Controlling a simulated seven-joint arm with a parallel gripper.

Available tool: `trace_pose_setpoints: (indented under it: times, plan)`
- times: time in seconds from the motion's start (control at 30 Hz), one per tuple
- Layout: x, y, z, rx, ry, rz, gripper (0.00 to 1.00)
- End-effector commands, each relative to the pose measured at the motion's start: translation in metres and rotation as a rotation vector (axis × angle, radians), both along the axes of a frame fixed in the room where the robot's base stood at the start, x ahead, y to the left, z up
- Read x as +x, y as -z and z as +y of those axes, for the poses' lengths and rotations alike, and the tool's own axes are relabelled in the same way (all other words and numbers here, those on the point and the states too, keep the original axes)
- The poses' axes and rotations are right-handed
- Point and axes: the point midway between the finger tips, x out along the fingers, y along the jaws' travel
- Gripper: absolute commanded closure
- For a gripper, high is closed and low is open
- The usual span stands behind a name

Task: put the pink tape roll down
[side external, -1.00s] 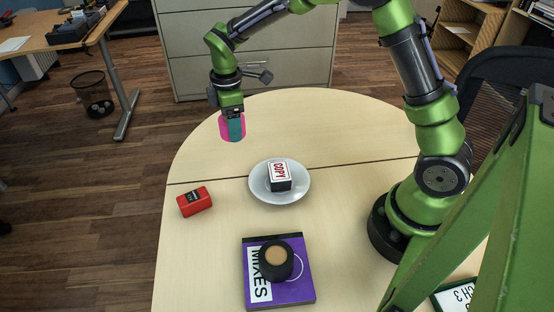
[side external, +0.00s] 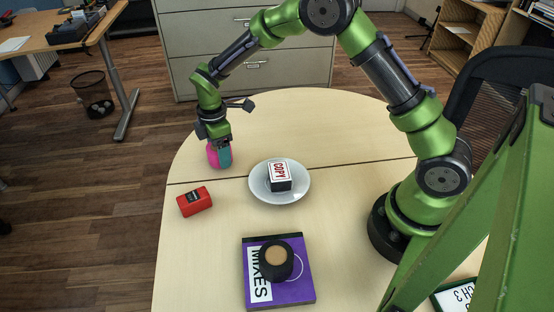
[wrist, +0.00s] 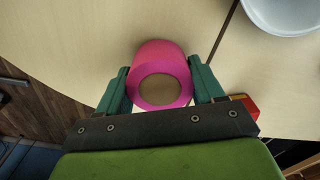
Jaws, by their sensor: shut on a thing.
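The pink tape roll (wrist: 160,60) is between the two teal fingers of my gripper (wrist: 160,88) in the wrist view, with its round core facing the camera. In the side external view, the pink tape roll (side external: 213,157) shows partly behind a finger of my gripper (side external: 220,156), low over the table's far left part. My gripper is shut on the roll. I cannot tell whether the roll touches the table.
A white plate (side external: 258,193) bearing a box marked COPY (side external: 279,176) is right of my gripper. A red object (side external: 194,201) lies nearer the camera. A black tape roll (side external: 276,260) rests on a purple book (side external: 302,290). The tabletop (side external: 300,120) behind the plate is clear.

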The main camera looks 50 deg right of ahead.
Motion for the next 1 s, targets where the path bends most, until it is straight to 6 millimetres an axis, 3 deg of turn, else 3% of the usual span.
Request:
trace_pose_setpoints:
  times: [0.43,0.47,0.6,1.0]
  plan:
    - [0.0002,0.0086,0.0001,0.001,0.001,-0.001,0.66]
    - [0.0001,0.0082,0.0003,0.001,0.001,-0.001,0.28]
    - [0.0001,0.0080,0.0002,0.001,0.001,-0.001,0.07]
    - [0.0007,-0.0010,0.0002,0.001,0.001,-0.004,0.07]
